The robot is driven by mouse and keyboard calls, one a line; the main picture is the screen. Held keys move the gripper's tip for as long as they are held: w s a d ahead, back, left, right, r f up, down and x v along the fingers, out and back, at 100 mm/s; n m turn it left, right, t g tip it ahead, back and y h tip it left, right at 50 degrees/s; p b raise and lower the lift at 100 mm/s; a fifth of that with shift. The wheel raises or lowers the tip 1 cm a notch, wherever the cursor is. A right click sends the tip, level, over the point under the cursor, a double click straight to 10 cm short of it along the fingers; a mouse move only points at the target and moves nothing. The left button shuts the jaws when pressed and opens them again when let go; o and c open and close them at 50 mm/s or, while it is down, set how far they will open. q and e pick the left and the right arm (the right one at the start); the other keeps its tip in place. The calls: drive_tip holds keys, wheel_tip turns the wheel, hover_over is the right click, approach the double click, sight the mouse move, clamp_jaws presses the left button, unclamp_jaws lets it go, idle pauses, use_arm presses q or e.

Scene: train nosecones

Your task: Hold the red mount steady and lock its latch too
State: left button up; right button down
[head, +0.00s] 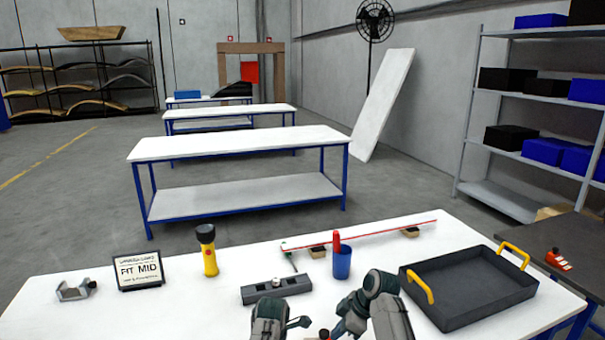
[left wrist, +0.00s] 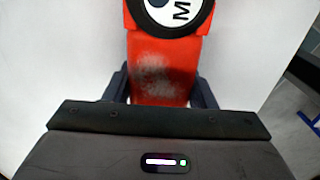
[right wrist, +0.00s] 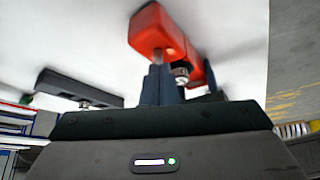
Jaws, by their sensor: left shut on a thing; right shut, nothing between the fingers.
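The red mount shows in the left wrist view (left wrist: 160,62), with a round black-rimmed white disc (left wrist: 172,12) at its far end. My left gripper's fingers are on both sides of its red body. The right wrist view also shows the red mount (right wrist: 152,28), with a small ridged metal part (right wrist: 181,72) beside the fingers. My right gripper (right wrist: 163,82) is shut and empty, its tips close against the mount; I cannot tell if they touch. In the head view, my left gripper (head: 298,323) and right gripper (head: 340,327) are at the front edge, and the mount is mostly hidden.
A grey block (head: 262,295) lies just behind the grippers. A blue cup (head: 342,265), a yellow flashlight (head: 210,262), a sign (head: 138,271) and a grey bracket (head: 73,291) stand on the white table. A black tray (head: 480,310) is at the right.

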use_arm(q)
drive_tip(key=shift+d, duration=0.15)
use_arm(e)
drive_tip(key=shift+w+a, duration=0.1)
drive_tip(key=shift+a, duration=0.25)
use_arm(q)
drive_tip(key=shift+o, duration=0.3)
use_arm(e)
drive_tip(key=shift+w, duration=0.3)
use_arm(q)
drive_tip(key=shift+s, duration=0.1)
drive_tip(key=shift+c, duration=0.2)
use_arm(e)
drive_tip(key=shift+d, duration=0.1)
drive_tip(key=shift+d+r, duration=0.1)
drive_tip(key=shift+d, duration=0.3)
drive_tip(key=shift+r, duration=2.95)
use_arm(q)
drive_tip(key=o, duration=1.2)
